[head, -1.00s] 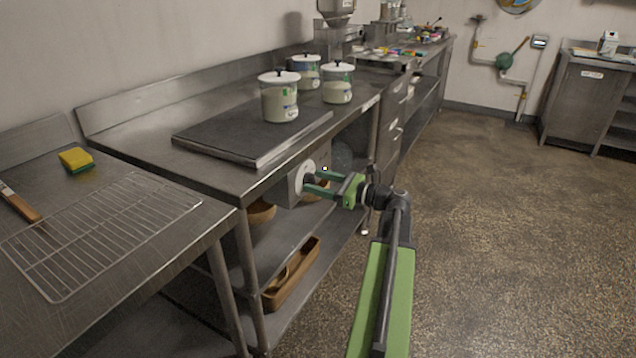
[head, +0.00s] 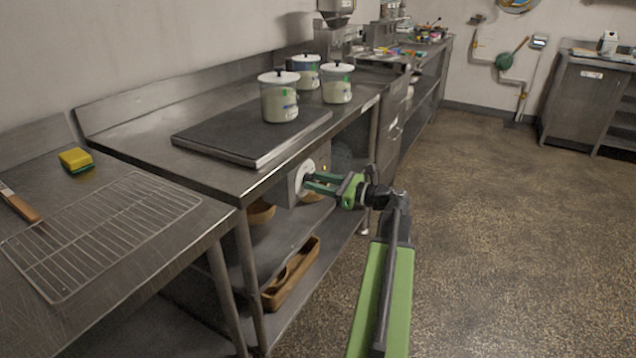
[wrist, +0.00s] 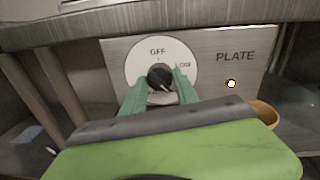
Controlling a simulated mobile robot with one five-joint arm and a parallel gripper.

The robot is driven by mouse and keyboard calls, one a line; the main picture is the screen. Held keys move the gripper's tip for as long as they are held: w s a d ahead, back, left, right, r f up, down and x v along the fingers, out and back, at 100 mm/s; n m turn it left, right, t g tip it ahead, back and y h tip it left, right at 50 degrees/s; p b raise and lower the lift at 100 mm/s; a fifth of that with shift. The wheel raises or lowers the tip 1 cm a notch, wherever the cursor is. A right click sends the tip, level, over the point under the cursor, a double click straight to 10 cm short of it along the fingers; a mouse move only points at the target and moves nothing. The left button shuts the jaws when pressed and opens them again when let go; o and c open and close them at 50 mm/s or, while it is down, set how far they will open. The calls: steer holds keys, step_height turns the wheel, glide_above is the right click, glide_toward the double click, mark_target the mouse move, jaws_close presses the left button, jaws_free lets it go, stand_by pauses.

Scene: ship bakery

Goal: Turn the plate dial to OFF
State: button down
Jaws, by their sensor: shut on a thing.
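The plate dial (wrist: 135,67) is a white disc with OFF at its top and LOW at its right, on a steel panel marked PLATE (wrist: 235,57). Its black knob (wrist: 160,76) sits between the green fingers of my gripper (wrist: 160,86), which is shut on it. I cannot clearly tell where the knob points. A small indicator lamp (wrist: 231,84) right of the dial looks bright. In the head view my gripper (head: 309,183) reaches left to the white dial (head: 298,179) under the counter edge; the fingers partly cover it.
A wire rack (head: 100,230) lies on the near left table. The floor at right is clear.

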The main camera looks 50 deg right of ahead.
steer(key=n+p, duration=0.1)
steer(key=n, duration=0.5)
steer(key=shift+r+n, duration=0.1)
steer(key=shift+n, duration=0.2)
steer(key=n, duration=0.3)
steer(key=n+h, duration=0.1)
steer(key=n, duration=0.2)
steer(key=shift+n+g+p, duration=0.3)
steer(key=shift+n+p, duration=0.1)
steer(key=n, duration=0.3)
steer(key=shift+a, duration=0.1)
steer(key=n, duration=0.3)
steer(key=shift+n+h, duration=0.4)
steer(key=n, duration=0.6)
steer(key=shift+a, duration=0.1)
